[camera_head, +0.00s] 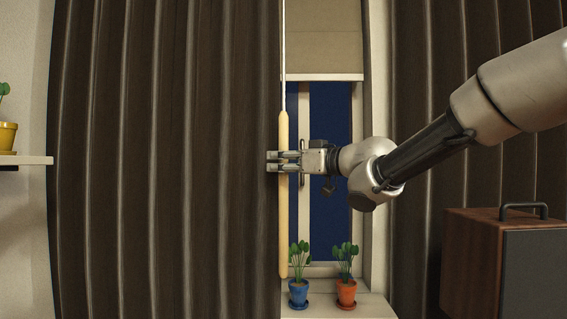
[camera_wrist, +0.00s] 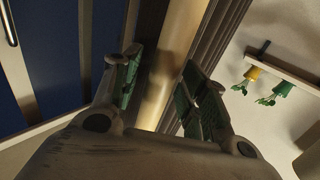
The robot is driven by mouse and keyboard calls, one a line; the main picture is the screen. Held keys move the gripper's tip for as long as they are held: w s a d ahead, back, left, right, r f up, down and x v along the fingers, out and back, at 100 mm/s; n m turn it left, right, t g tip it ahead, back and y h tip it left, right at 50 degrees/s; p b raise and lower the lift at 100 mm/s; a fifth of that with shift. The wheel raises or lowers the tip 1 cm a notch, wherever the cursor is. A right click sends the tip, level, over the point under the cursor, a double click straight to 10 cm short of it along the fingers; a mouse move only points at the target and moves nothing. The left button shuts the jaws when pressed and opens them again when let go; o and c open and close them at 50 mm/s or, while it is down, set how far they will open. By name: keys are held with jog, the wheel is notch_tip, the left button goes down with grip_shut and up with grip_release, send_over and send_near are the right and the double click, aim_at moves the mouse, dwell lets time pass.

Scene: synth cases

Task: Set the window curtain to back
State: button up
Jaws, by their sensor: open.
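A dark brown curtain (camera_head: 165,160) hangs over the left part of the window (camera_head: 325,190). A second dark curtain (camera_head: 435,80) hangs at the right, partly behind my arm. A pale wooden wand (camera_head: 283,220) hangs upright on a thin white cord along the left curtain's right edge. My gripper (camera_head: 278,160) is open at mid-height of the wand, with its fingers reaching across it. In the wrist view the wand (camera_wrist: 175,60) runs between the two spread fingers. I cannot tell whether either finger touches it.
A blue pot (camera_head: 298,292) and an orange pot (camera_head: 346,291) with plants stand on the sill below. A beige blind (camera_head: 322,40) covers the window's top. A brown box with a handle (camera_head: 500,262) stands lower right. A shelf (camera_head: 25,160) holds a yellow pot (camera_head: 7,136) at left.

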grip_shut()
